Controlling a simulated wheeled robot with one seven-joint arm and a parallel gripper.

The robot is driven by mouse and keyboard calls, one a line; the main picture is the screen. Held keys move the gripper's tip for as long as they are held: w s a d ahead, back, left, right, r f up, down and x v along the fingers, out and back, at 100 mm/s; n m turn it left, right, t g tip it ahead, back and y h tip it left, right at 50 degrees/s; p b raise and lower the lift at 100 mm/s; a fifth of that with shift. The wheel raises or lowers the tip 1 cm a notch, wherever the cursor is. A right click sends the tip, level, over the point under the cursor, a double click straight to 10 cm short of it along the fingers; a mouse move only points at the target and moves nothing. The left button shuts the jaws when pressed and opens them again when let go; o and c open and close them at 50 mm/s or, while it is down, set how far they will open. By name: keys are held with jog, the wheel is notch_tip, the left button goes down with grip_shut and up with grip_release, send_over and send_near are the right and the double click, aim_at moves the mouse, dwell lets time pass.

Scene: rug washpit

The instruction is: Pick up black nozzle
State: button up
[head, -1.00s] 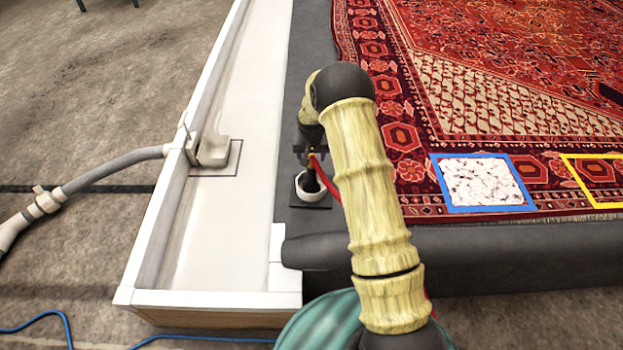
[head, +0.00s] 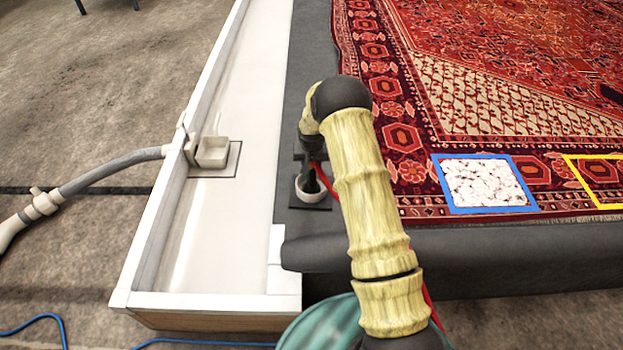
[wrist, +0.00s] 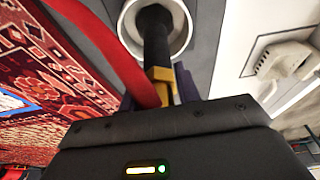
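The black nozzle (wrist: 157,32) stands in a white round cup (wrist: 183,30) on the dark platform. In the wrist view its brass-yellow fitting (wrist: 160,78) is between the dark fingers of my gripper (wrist: 158,94), with the red hose crossing in front of the left one. Whether the fingers press on it cannot be seen. In the head view the nozzle (head: 311,181) still stands in the cup (head: 311,195), with my gripper (head: 309,162) just above the cup, partly hidden by my arm.
A white trough (head: 225,230) runs along the left, with a pale box-like fitting (head: 212,152) and a grey hose (head: 110,170). A patterned red rug (head: 400,140) lies to the right, with a blue frame (head: 485,184) and a yellow frame (head: 600,180).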

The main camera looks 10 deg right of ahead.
jog(key=c, duration=0.5)
jog(key=shift+o, duration=0.2)
jog(key=shift+r, duration=0.15)
notch_tip(320, 180, up, 10)
jog(key=p, duration=0.3)
